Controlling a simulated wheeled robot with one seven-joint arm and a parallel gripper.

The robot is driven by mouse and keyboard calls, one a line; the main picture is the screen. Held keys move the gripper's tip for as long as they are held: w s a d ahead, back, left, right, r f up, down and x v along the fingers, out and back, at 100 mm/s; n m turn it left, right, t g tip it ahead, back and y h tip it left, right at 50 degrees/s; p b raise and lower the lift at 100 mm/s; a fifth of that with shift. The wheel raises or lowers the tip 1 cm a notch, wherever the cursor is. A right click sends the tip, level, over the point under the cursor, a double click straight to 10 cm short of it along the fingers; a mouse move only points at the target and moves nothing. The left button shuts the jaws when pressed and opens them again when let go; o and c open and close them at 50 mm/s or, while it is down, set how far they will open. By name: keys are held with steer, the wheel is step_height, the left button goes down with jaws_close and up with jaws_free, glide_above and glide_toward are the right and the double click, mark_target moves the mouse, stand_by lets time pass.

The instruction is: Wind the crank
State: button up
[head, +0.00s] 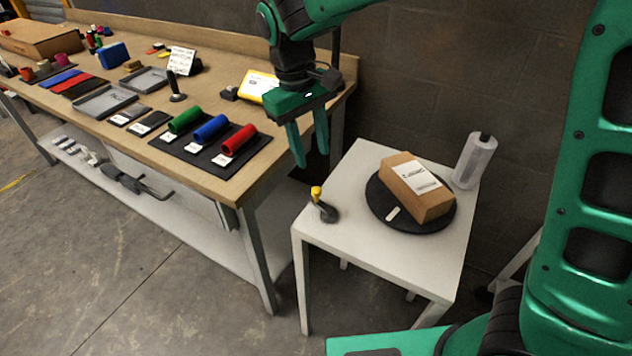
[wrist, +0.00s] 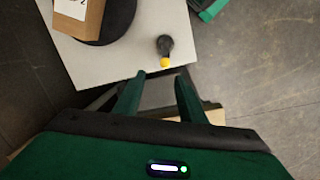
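The crank (head: 324,207) is a small dark arm with a yellow knob on top, at the front left corner of the white side table (head: 350,235). In the wrist view the crank (wrist: 164,50) shows from above, its yellow knob toward my fingertips. My gripper (head: 310,150) points down, above and behind the crank, between the workbench and the white table. In the wrist view my gripper (wrist: 158,80) has its two fingers apart with nothing between them. It does not touch the crank.
A black turntable (head: 400,228) on the white table carries a cardboard box (head: 415,190). A clear bottle (head: 474,160) stands at the table's back right. The wooden workbench (head: 222,178) at left holds red, blue and green rolls.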

mark_target(317, 189)
steer(key=f+m, duration=0.2)
steer(key=f, duration=0.1)
steer(key=f+m+y, duration=0.1)
steer(key=f+m, duration=0.1)
steer(key=f, duration=0.1)
steer(key=d+f+m, duration=0.1)
steer(key=f+m, duration=0.2)
steer(key=f, duration=0.1)
steer(key=shift+s+y, duration=0.3)
steer(key=shift+s, duration=0.1)
jaws_close()
